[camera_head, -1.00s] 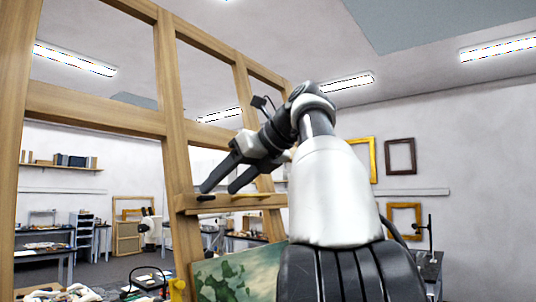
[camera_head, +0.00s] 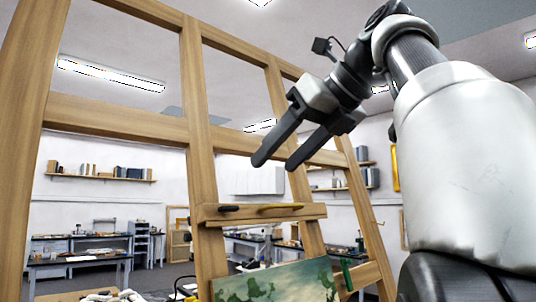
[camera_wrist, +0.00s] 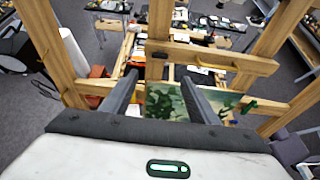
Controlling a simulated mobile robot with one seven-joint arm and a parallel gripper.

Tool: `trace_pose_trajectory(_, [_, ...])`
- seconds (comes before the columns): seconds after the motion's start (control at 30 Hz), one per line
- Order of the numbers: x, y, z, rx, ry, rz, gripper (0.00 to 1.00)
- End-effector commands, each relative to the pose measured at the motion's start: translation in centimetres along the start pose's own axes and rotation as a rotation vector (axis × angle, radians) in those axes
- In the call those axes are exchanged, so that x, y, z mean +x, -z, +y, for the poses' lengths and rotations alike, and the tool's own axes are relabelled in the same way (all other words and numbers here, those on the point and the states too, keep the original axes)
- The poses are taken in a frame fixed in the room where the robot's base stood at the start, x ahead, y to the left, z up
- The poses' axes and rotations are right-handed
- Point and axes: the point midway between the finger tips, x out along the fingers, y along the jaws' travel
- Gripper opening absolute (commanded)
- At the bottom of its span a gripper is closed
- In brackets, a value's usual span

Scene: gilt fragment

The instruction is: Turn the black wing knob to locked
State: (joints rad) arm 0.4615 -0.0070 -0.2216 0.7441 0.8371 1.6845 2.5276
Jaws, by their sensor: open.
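The black wing knob (camera_head: 229,208) appears as a small dark elongated piece, lying roughly level, on the left part of the wooden easel crossbar (camera_head: 315,211). It also shows in the wrist view as a small dark spot (camera_wrist: 159,55) on the crossbar, beyond my fingertips. A tan, wing-like piece (camera_head: 280,207) sits to its right on the same bar. My gripper (camera_head: 275,163) is open and empty, above and right of the black knob in the head view. In the wrist view both fingers (camera_wrist: 159,77) point toward the crossbar, apart from it. The knob's exact angle is too small to tell.
Tall wooden easel uprights (camera_head: 199,120) and a long upper beam (camera_head: 115,121) stand around my gripper. A green landscape painting (camera_head: 275,284) rests below the crossbar, with a green knob (camera_head: 346,272) at its right. Work tables (camera_head: 80,258) stand far behind.

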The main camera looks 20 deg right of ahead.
Motion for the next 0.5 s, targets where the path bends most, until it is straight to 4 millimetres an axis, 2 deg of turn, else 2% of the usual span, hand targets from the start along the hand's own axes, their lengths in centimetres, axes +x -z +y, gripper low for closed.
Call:
trace_pose_trajectory(0.2, [-0.87, 0.01, 0.91, -0.001, 0.0, -0.001, 0.55])
trace_pose_trajectory(0.5, [-0.94, 0.02, 0.98, -0.001, 0.0, 0.0, 0.55])
